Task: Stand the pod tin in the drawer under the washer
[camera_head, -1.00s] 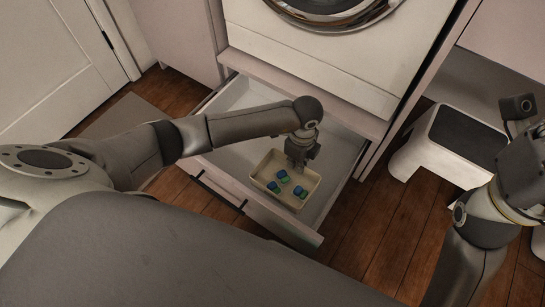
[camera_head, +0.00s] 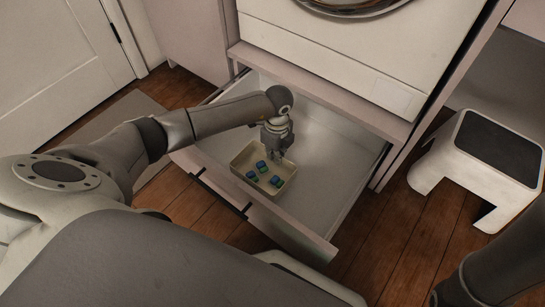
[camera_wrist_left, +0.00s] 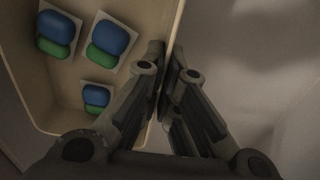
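The pod tin (camera_head: 236,172) is an open cream tray with blue-and-green pods inside. It is upright in the pulled-out drawer (camera_head: 338,150) under the washer (camera_head: 345,50), near the drawer's front. Whether its base touches the drawer floor is hard to tell. My left gripper (camera_head: 275,155) points down at the tin's back edge. In the left wrist view the left gripper's fingers (camera_wrist_left: 166,85) are closed on either side of the tin's wall (camera_wrist_left: 88,133), with the pods to their left. My right gripper is out of view; only part of that arm shows at lower right.
The drawer floor is bare to the right of the tin. A white step stool (camera_head: 480,160) with a dark top stands on the wooden floor at right. A grey mat (camera_head: 115,120) lies at left, near a white door (camera_head: 60,55).

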